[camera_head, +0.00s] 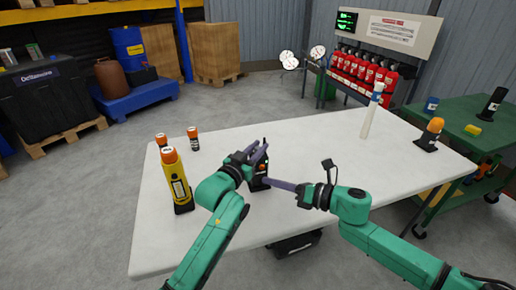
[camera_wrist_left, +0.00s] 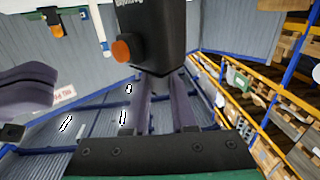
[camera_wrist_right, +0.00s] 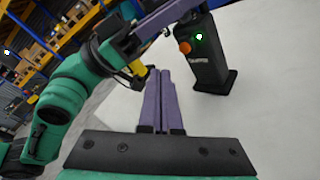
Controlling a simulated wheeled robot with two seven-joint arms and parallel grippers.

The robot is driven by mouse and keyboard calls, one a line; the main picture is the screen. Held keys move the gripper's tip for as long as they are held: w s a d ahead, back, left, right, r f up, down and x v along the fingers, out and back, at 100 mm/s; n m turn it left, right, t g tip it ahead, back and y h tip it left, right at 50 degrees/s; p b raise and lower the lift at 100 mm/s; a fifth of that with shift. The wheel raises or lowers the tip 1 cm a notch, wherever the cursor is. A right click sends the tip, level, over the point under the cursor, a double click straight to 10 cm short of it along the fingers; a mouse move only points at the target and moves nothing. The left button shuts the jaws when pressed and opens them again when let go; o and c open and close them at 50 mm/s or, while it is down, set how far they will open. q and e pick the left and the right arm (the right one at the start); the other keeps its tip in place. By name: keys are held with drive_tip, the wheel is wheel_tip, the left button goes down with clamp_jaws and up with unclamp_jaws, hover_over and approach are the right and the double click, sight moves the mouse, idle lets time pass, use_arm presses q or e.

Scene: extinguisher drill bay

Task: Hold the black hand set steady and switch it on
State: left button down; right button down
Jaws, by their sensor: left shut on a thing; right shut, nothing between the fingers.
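The black hand set (camera_head: 260,183) stands upright on the white table (camera_head: 320,150), partly hidden by my arms in the head view. In the right wrist view the hand set (camera_wrist_right: 208,65) shows an orange knob (camera_wrist_right: 184,47) and a lit green light (camera_wrist_right: 198,37). My left gripper (camera_head: 259,150) is shut on its upper part. The left wrist view shows the hand set (camera_wrist_left: 152,35) between the left fingers. My right gripper (camera_head: 270,182) is shut and empty, its fingertips close beside the hand set. In the right wrist view those fingertips (camera_wrist_right: 162,75) appear apart from it.
A yellow device with an orange top (camera_head: 178,185) and small orange-capped items (camera_head: 193,140) stand at the table's left. A white post (camera_head: 372,112) stands at the far right. A green cart (camera_head: 470,150) is beyond the right edge. The table's middle right is clear.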

use_arm(q)
drive_tip(key=c, duration=0.7)
unclamp_jaws()
drive_tip(key=shift+o, duration=0.2)
use_arm(e)
drive_tip(key=s, duration=0.2)
drive_tip(key=shift+s+d, duration=0.4)
